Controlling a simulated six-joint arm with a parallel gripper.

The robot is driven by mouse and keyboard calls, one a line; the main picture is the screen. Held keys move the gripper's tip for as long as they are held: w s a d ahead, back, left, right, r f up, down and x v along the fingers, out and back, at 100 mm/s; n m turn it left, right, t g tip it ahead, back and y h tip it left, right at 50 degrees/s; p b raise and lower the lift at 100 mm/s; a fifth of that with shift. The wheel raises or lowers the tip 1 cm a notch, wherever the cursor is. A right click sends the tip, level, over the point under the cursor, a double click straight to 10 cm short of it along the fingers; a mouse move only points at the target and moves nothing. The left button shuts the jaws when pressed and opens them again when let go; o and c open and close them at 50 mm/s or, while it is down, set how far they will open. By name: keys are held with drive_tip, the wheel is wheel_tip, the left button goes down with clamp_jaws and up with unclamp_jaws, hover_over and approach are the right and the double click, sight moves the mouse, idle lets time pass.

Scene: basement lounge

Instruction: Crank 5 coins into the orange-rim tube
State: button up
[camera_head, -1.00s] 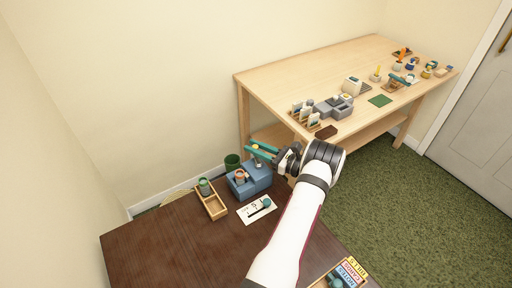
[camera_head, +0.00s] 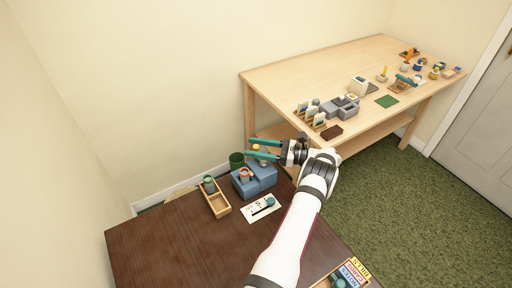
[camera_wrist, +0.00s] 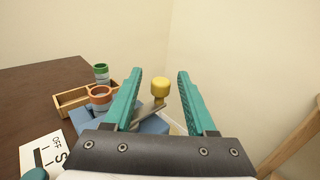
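A blue coin machine (camera_head: 262,177) stands on the dark table, with a grey crank arm (camera_wrist: 147,114) ending in a yellow knob (camera_wrist: 160,88). The knob also shows in the head view (camera_head: 256,147). My gripper (camera_wrist: 161,74) is open, its two teal fingers on either side of the knob, with visible gaps to both. The orange-rim tube (camera_wrist: 101,100) stands upright at the machine's front; it also shows in the head view (camera_head: 244,175). Coins inside it cannot be made out. A green-rim tube (camera_head: 209,185) stands in a wooden tray (camera_head: 219,207).
A white card (camera_head: 257,212) with a dark teal-knobbed switch lies before the machine. A green bin (camera_head: 237,160) stands behind it. A labelled box (camera_head: 345,274) sits at the table's front edge. A light wooden workbench (camera_head: 300,82) with several items stands behind, right.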

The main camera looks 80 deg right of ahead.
drive_tip(key=s, duration=0.7)
drive_tip(key=shift+s, duration=0.25)
